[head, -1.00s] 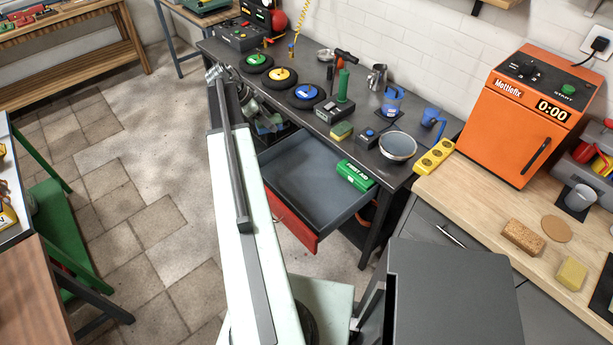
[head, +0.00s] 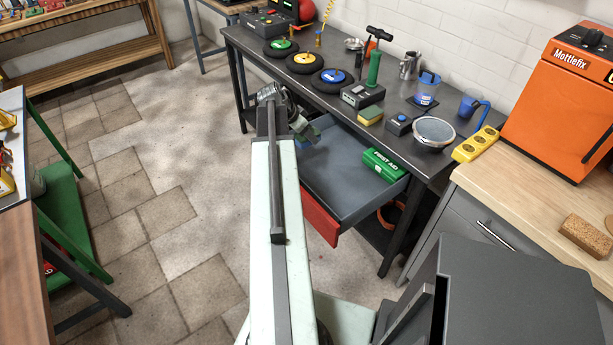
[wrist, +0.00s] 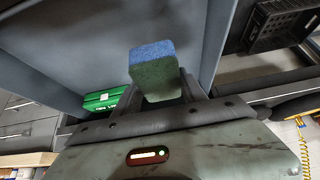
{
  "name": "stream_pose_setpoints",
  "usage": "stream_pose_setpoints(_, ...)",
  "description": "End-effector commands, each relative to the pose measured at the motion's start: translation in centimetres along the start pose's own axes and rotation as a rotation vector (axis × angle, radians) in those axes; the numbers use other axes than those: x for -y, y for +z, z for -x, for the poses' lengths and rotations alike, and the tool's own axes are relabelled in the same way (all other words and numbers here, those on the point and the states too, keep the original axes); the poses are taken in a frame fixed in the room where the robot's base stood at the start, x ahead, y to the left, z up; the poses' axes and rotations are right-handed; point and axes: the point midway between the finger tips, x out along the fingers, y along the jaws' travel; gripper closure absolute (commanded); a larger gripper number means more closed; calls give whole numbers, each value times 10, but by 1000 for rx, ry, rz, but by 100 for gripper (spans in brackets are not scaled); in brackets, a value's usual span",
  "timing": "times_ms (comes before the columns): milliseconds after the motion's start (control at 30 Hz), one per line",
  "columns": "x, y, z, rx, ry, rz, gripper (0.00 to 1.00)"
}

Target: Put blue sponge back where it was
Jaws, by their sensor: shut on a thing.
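The blue sponge (wrist: 152,60), with a green face, is held between the fingertips of my gripper (wrist: 160,82) in the wrist view. My gripper (head: 300,135) is shut on it at the left side of the open drawer in the head view, where the arm partly hides it and the sponge. The drawer (head: 345,185) has a grey inside and a red front and stands pulled out below the dark workbench (head: 395,130). In the wrist view the drawer's grey interior (wrist: 85,45) lies behind the sponge. I cannot tell whether the sponge touches the drawer.
A green first aid box (head: 384,165) lies in the drawer's right part. On the bench are a yellow-green sponge (head: 370,115), a blue-button box (head: 398,125), a metal bowl (head: 433,133) and several wheels. A black crate (wrist: 280,22) shows in the wrist view.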

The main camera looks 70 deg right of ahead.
Motion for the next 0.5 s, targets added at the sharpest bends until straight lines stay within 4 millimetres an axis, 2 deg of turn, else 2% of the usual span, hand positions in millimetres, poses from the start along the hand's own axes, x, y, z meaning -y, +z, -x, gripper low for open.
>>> stream_pose_setpoints(33,-1,3,-6,-1,-4,6,84)
stream_pose_setpoints(233,0,4,-10,-1,-7,12,84)
stream_pose_setpoints(500,0,34,-56,-1,-7,11,84)
